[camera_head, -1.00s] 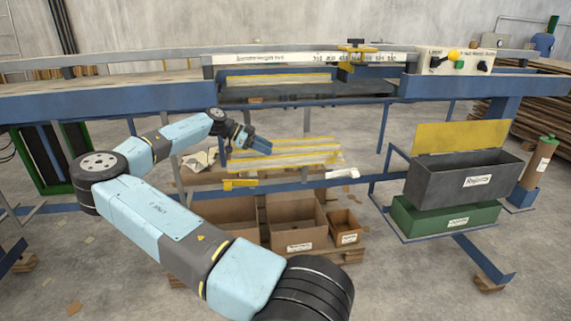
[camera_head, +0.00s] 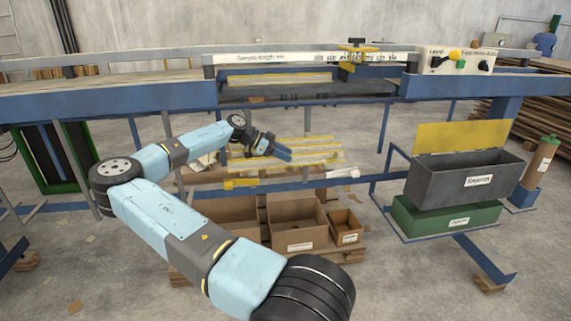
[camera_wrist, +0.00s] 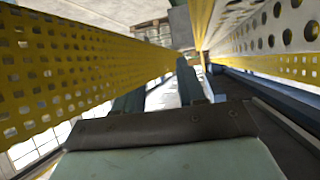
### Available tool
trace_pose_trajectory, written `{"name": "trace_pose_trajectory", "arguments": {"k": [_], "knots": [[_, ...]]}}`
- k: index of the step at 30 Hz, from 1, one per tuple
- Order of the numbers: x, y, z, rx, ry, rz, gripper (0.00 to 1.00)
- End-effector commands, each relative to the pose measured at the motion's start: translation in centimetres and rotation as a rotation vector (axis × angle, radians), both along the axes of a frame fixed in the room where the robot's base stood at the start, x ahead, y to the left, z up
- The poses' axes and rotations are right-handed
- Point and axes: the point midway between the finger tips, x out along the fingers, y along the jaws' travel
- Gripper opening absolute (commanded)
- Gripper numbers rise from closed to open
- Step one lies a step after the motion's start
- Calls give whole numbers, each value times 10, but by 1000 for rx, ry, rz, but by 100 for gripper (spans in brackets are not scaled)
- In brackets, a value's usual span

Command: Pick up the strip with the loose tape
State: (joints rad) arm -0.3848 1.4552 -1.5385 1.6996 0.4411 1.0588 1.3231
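Several pale strips with yellow edges (camera_head: 310,163) lie in a stack on the low shelf below the bench. A crumpled white piece (camera_head: 343,173) sits at the right end of the front strip; I cannot tell if it is loose tape. My gripper (camera_head: 290,155) is over the strips, tilted toward the right. In the wrist view, its two blue fingers (camera_wrist: 158,92) are apart, with no strip seen between them. Yellow perforated bands show to the left (camera_wrist: 75,70) and right (camera_wrist: 262,62) of the fingers. Part of the strips is hidden behind my gripper.
The blue bench (camera_head: 100,106) with a white length scale (camera_head: 290,59) runs above. Open cardboard boxes (camera_head: 297,246) stand below the shelf. A grey bin (camera_head: 460,180) with a raised yellow lid and a green box (camera_head: 440,216) stand at right.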

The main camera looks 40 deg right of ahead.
Motion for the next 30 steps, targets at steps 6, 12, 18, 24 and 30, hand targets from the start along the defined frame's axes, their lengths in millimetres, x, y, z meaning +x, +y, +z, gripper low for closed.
{"name": "trace_pose_trajectory", "arguments": {"k": [6, 12, 18, 24, 30], "knots": [[0, 0, -1, 1, 1, 0, 18], [0, 1, -1, 1, 1, 0, 0], [0, 1, -1, 1, 1, 1, 0], [0, 1, -1, 1, 1, 1, 0], [1, 1, 0, 1, 1, 2, 0]]}}
